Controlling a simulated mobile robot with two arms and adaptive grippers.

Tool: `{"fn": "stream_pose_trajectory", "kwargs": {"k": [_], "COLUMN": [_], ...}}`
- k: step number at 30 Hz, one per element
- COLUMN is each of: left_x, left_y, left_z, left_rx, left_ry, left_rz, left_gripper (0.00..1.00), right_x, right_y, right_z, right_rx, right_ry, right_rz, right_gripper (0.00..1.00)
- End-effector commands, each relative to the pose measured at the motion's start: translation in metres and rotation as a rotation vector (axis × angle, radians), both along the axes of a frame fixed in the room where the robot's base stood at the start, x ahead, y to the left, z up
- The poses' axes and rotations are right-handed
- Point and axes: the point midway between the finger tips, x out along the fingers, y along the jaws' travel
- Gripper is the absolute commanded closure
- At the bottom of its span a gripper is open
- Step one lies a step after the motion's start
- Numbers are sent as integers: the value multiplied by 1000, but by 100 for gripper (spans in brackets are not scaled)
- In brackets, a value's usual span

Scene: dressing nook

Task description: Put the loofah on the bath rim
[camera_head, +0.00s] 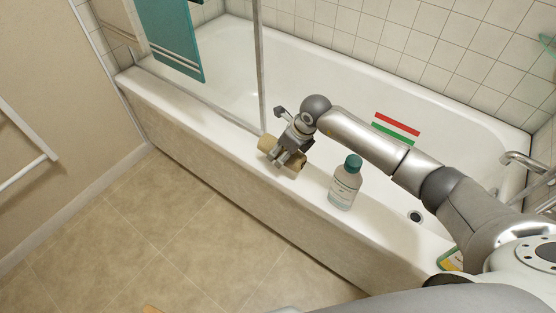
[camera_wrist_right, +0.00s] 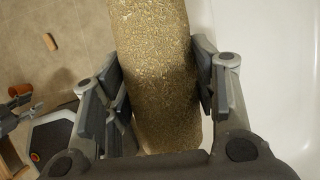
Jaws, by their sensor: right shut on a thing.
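The loofah (camera_head: 268,143) is a tan, rough-textured cylinder. It lies between the fingers of my right gripper (camera_head: 287,158), at the near bath rim (camera_head: 205,115). The gripper hides its middle in the head view; both ends show. In the right wrist view, the loofah (camera_wrist_right: 155,70) runs up the picture, with the fingers of my right gripper (camera_wrist_right: 158,85) shut on its two sides. The rim is a white ledge along the tub's front. I cannot tell whether the loofah touches it. My left gripper is not in view in the head view.
A bottle with a green cap (camera_head: 345,182) stands on the rim, right of the loofah. A glass screen's metal post (camera_head: 261,70) rises just behind left. A teal towel (camera_head: 172,38) hangs at the left. Red and green strips (camera_head: 397,124) show behind my right arm. The rim's left stretch is clear.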

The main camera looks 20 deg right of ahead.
Motion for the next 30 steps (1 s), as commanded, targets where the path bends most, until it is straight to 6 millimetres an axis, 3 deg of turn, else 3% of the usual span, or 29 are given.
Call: {"fn": "stream_pose_trajectory", "kwargs": {"k": [12, 26, 27, 30], "left_x": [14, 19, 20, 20], "left_y": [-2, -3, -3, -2], "left_z": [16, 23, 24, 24], "left_rx": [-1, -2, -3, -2], "left_ry": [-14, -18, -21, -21], "left_rz": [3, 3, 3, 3], "left_gripper": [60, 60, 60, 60], "right_x": [0, 0, 0, 0], "right_y": [0, 0, 0, 0], "right_z": [-46, -50, -49, -49], "right_rx": [0, -1, -1, -1], "right_ry": [1, 0, 0, 0], "right_rz": [1, 2, 2, 2], "right_gripper": [66, 66, 42, 29]}}
